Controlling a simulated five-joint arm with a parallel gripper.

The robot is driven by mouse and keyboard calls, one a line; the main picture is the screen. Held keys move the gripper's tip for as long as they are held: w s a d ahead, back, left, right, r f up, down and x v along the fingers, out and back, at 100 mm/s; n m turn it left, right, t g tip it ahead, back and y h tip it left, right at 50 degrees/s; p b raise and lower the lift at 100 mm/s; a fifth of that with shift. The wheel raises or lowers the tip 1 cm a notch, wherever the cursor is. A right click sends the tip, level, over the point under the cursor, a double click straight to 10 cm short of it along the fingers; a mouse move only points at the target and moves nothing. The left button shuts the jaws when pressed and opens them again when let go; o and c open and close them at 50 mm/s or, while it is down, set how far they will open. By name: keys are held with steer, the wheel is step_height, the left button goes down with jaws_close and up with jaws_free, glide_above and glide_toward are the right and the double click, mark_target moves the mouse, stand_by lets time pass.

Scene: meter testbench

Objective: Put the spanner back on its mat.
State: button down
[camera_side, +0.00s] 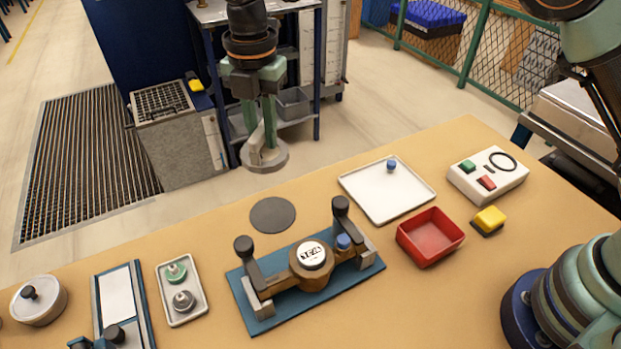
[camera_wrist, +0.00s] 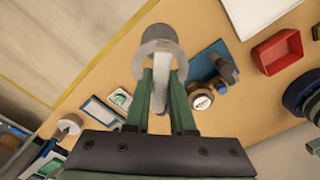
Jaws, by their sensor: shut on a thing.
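My gripper (camera_side: 264,137) is high over the far edge of the bench, its green fingers shut on a pale grey spanner (camera_side: 266,160). In the wrist view the spanner shows its round head (camera_wrist: 158,38) past the fingertips and a pale bar between the fingers (camera_wrist: 163,85). The spanner is in the air, clear of the bench. A dark grey round mat (camera_side: 272,214) lies bare on the bench, below and apart from the spanner in the side view.
A blue base with a brown meter fixture (camera_side: 313,265) and two upright black knobs stands just in front of the mat. A white tray (camera_side: 380,203), a red bin (camera_side: 430,237) and a button box (camera_side: 488,173) are right. A small tray (camera_side: 182,317) is left.

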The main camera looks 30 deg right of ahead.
step_height(320, 180, down, 15)
steer(key=shift+r, duration=0.1)
stand_by(0.4)
steer(key=c, duration=0.8)
jaws_free()
steer(key=shift+o, duration=0.2)
